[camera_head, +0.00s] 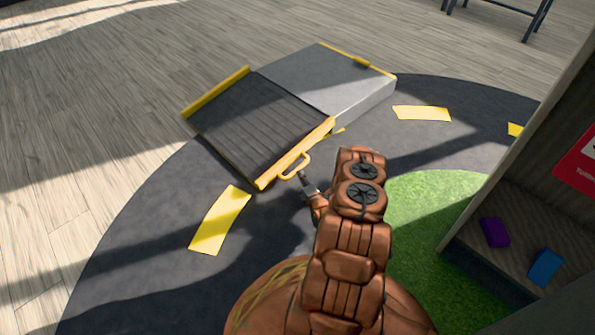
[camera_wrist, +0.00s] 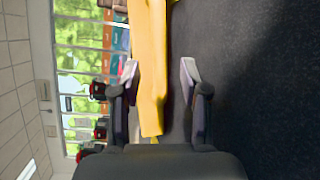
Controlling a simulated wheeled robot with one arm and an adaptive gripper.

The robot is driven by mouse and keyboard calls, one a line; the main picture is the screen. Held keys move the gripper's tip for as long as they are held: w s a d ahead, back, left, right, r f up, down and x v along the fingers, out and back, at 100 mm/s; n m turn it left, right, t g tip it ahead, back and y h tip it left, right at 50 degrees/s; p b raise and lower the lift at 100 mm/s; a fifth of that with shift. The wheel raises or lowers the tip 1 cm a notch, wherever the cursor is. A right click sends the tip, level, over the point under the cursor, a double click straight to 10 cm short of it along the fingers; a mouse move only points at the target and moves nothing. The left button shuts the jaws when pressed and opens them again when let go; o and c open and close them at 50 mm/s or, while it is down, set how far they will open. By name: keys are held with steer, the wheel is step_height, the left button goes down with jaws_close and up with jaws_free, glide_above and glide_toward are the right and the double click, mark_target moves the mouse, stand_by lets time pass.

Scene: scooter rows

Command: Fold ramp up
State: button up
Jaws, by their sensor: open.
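The ramp (camera_head: 262,128) is a dark ribbed panel with yellow side rails. It lies sloping down from a grey platform (camera_head: 325,80) to the dark track. A yellow loop handle (camera_head: 293,166) sticks out from its near side rail. My gripper (camera_head: 306,181) is at the handle, low over the track. In the wrist view, my gripper (camera_wrist: 159,68) is open, with one finger on each side of a yellow bar (camera_wrist: 151,75). Gaps show between the bar and the fingers. I cannot tell whether this bar is the handle or the rail.
The dark track (camera_head: 150,250) with yellow dashes curves around green turf (camera_head: 440,205). A shelf unit (camera_head: 530,225) at right holds a purple block (camera_head: 494,232) and a blue block (camera_head: 545,267). Wooden floor (camera_head: 80,130) at left is clear.

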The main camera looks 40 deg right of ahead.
steer(key=shift+b+x, duration=1.05)
steer(key=shift+x, duration=1.9)
jaws_close()
